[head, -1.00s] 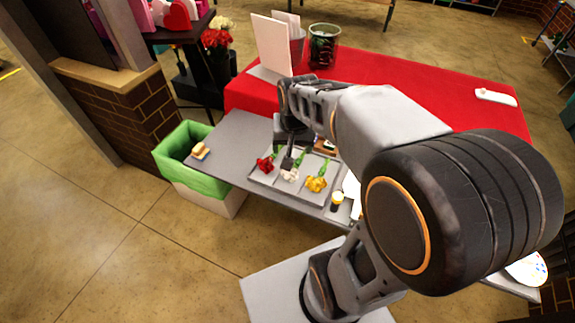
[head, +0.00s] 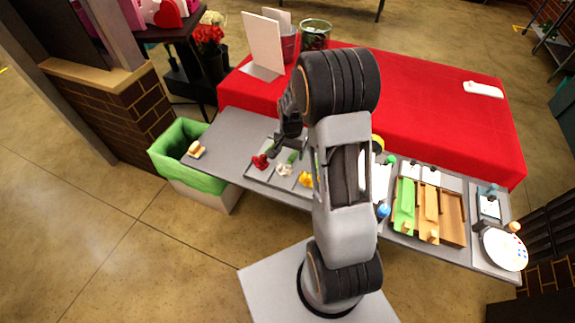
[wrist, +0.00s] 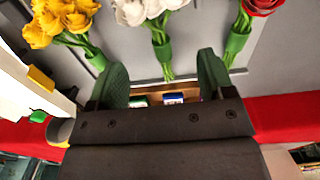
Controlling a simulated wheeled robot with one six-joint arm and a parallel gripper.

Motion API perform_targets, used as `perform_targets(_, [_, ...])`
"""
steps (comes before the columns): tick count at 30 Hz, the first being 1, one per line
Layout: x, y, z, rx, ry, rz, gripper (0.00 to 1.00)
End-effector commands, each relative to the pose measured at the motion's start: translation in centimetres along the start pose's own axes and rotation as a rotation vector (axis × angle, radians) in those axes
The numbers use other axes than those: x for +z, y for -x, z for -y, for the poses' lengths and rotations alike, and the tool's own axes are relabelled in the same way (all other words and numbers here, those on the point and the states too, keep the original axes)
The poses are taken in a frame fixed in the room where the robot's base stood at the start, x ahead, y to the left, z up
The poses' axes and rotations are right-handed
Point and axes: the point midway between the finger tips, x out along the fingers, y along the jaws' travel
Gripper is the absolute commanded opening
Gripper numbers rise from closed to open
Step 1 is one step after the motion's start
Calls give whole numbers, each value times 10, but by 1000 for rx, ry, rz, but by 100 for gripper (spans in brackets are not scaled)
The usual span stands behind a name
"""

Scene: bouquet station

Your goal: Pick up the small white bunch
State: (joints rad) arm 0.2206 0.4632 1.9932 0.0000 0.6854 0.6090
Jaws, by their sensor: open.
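The small white bunch (head: 284,169) lies in a grey divided tray (head: 258,174), between the red bunch (head: 261,161) and the yellow bunch (head: 306,179). In the wrist view the white bunch (wrist: 146,12) is at the top centre, its green-wrapped stems pointing down toward the gap between my fingers. My gripper (wrist: 165,80) is open and empty, with one green-padded finger on either side of the stem ends. In the head view my gripper (head: 284,148) is at the tray's far side, and my arm hides part of the tray.
A green-lined bin (head: 180,160) stands left of the grey table. Wooden and green trays (head: 428,212) and a round white palette (head: 505,249) lie to the right. A red-covered table (head: 430,105) is behind.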

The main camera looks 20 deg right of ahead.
Motion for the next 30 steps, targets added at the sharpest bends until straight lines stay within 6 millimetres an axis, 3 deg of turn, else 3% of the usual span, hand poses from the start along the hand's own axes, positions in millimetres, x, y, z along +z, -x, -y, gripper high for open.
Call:
perform_targets(7, [1, -13, 0, 2, 1, 3, 75])
perform_targets(18, [0, -55, 1, 1, 1, 1, 75])
perform_targets(27, [0, -59, 1, 0, 1, 0, 75])
perform_targets(30, [0, -59, 1, 0, 1, 0, 66])
